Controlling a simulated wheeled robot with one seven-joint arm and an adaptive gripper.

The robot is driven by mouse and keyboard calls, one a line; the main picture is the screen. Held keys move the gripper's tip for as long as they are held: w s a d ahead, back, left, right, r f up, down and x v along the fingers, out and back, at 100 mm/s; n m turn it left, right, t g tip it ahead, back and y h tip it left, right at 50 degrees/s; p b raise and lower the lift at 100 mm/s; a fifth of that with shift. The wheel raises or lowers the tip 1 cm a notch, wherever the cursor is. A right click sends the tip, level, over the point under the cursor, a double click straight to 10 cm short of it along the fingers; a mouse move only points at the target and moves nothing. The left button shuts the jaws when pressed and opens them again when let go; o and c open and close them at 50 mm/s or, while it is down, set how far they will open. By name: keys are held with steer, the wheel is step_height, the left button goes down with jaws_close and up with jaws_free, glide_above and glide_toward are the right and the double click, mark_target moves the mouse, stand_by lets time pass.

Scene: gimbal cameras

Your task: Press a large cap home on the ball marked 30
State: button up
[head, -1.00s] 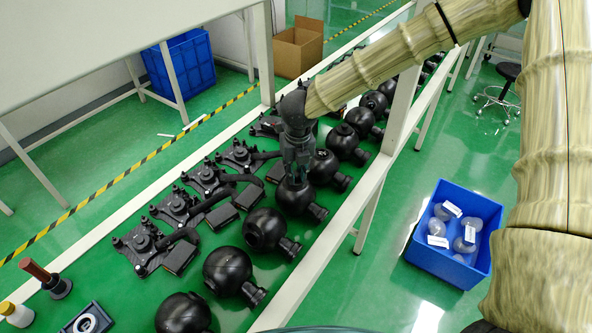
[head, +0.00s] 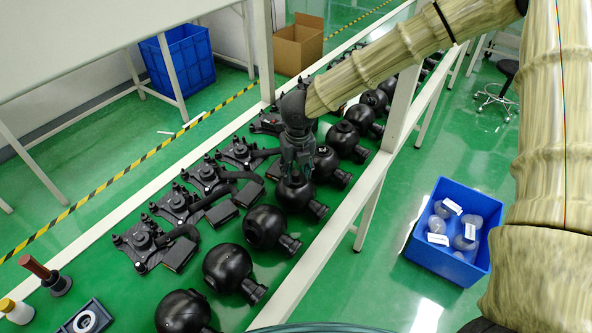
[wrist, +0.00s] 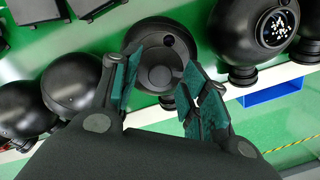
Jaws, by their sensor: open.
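A black ball (head: 296,195) with a side neck stands in the row on the green bench, directly under my gripper (head: 297,174). In the wrist view this ball (wrist: 150,32) shows between my gripper's two green-padded fingers (wrist: 161,72). The fingers are open on either side of a round, flat, dark face on the ball. I cannot tell whether that face is a seated cap. No number 30 is readable on any ball. Clear round domes (head: 466,238), some with white labels, lie in a blue crate (head: 425,258) on the floor at right.
Several more black balls (head: 266,227) line the bench, close on both sides of my gripper. Black bracket assemblies (head: 174,206) with flat boxes run along their left. A white post (head: 402,105) stands to the right. Another ball (wrist: 230,32) shows a white-patterned opening.

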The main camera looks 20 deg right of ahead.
mark_target(297, 181)
step_height(297, 181, up, 12)
steer(key=s, duration=0.1)
steer(key=shift+s, duration=0.15)
stand_by(0.3)
steer(key=shift+f, duration=0.1)
stand_by(0.3)
